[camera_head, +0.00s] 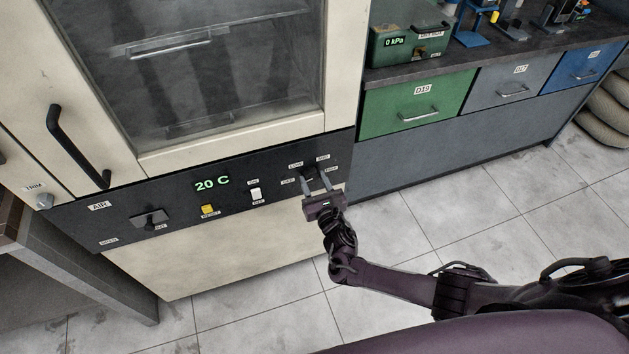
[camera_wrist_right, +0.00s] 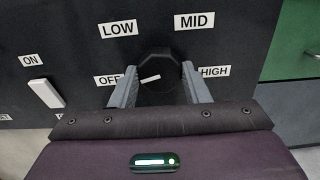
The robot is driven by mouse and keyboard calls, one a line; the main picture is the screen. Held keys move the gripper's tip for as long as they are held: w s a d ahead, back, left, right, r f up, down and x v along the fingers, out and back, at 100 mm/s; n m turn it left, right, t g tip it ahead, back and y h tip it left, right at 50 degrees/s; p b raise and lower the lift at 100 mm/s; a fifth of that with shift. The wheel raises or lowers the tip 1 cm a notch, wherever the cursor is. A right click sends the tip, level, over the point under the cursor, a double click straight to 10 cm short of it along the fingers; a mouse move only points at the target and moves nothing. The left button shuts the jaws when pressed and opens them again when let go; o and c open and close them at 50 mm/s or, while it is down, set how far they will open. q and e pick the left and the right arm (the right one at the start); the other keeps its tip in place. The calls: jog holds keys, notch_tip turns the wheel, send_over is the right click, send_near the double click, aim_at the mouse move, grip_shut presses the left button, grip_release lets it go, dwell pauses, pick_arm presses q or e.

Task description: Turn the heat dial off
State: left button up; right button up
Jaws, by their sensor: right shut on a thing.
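The heat dial (camera_wrist_right: 158,62) is a dark round knob on the black panel (camera_head: 180,208), ringed by LOW, MID, HIGH and OFF labels. In the right wrist view its white pointer mark lies left of centre and points toward the OFF label (camera_wrist_right: 108,80). My right gripper (camera_head: 315,180) reaches the panel's right end, with one grey finger on each side of the dial. It is shut on the dial. The fingers hide parts of the dial's sides. My left gripper is not in view.
The panel also carries a green 20 C display (camera_head: 212,184), a yellow button (camera_head: 208,210), a white ON/OFF switch (camera_head: 256,195) and an air lever (camera_head: 151,218). A glass-fronted door (camera_head: 210,60) is above. Green, grey and blue drawers stand right.

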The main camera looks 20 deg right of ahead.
jog(key=shift+f, duration=0.1)
dwell(0.4)
jog(key=o, duration=1)
jog(key=shift+s, duration=0.1)
jog(key=s+p, duration=0.1)
jog(key=s, duration=0.6)
jog(key=shift+s+d, duration=0.15)
jog(key=shift+s, duration=0.2)
